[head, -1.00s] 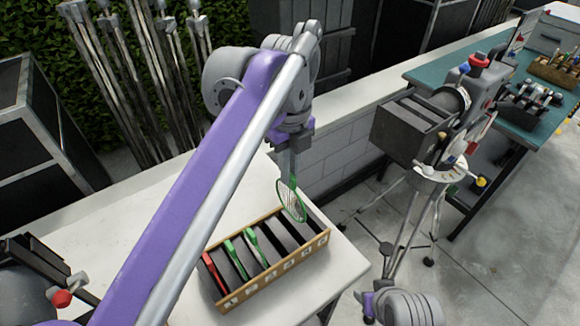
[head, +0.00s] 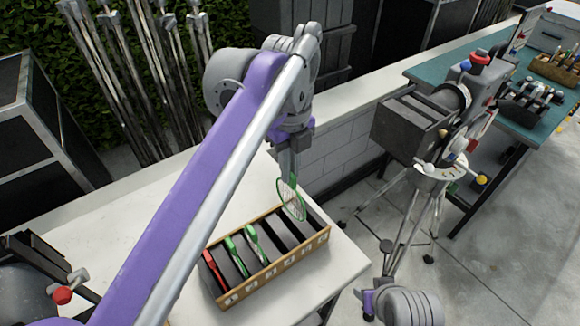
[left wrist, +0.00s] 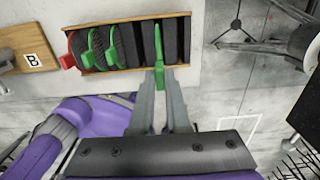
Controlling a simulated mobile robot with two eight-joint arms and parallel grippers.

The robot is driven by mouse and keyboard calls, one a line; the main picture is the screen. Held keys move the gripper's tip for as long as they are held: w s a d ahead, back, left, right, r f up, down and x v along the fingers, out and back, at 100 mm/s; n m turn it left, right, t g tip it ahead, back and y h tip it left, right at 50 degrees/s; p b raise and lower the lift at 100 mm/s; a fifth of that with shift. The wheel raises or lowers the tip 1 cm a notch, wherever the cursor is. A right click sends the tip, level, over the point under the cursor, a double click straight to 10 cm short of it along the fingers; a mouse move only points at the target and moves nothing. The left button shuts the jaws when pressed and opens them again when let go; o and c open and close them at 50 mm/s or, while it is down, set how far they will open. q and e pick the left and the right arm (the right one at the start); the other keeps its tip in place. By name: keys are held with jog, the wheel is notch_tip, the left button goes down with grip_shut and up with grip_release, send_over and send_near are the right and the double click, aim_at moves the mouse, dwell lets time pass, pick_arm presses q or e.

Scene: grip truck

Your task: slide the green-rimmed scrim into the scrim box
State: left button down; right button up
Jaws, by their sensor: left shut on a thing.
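The green-rimmed scrim (head: 291,200) is a round mesh in a thin green ring, hanging upright over the right part of the scrim box. My left gripper (head: 289,172) is shut on its green handle, which shows edge-on between the fingers in the left wrist view (left wrist: 159,75). The scrim box (head: 283,271) is a wooden tray with dark slots on the white table. It holds one red-rimmed scrim (head: 213,270) and two green-rimmed ones at its left. Slots to the right look empty. I cannot tell whether the held scrim's lower edge is inside a slot. My right gripper's fingertips are not clearly shown.
The white table (head: 120,215) has bare room left of the box. A lamp on a tripod (head: 410,130) stands to the right. A teal bench (head: 535,115) with gear is behind it. A wooden piece marked B (left wrist: 33,62) lies left in the left wrist view.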

aim_at(290, 187)
pick_arm(q)
jog(key=shift+f, duration=0.1)
jog(key=shift+f+b, duration=0.4)
jog(key=shift+f, duration=0.35)
dwell(0.3)
jog(key=shift+f+b, duration=0.85)
jog(key=shift+f, duration=1.05)
jog(key=shift+f+b, duration=0.7)
jog(key=shift+f, duration=0.8)
